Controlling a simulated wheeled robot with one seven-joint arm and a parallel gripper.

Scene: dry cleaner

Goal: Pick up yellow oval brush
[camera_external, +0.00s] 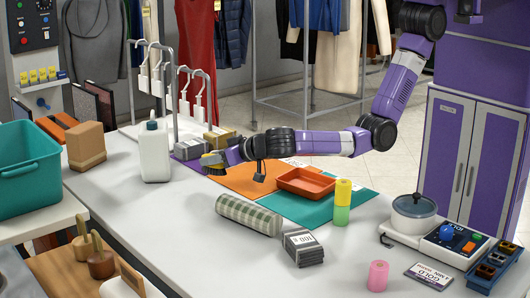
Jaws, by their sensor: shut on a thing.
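My arm reaches in from the right over the white counter (165,210). My gripper (213,164) is at the far side of the counter, to the right of the white jug (156,152). It is shut on the yellow oval brush (208,159), of which only a small yellow part shows at the jaws. The rest of the brush is hidden by the gripper. I cannot tell whether the brush touches the surface below or hangs just above it.
Boxes (218,140) and a rack of hooks lie close behind my gripper. An orange tray (306,182) sits on coloured mats to the right. The counter's front left is clear.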

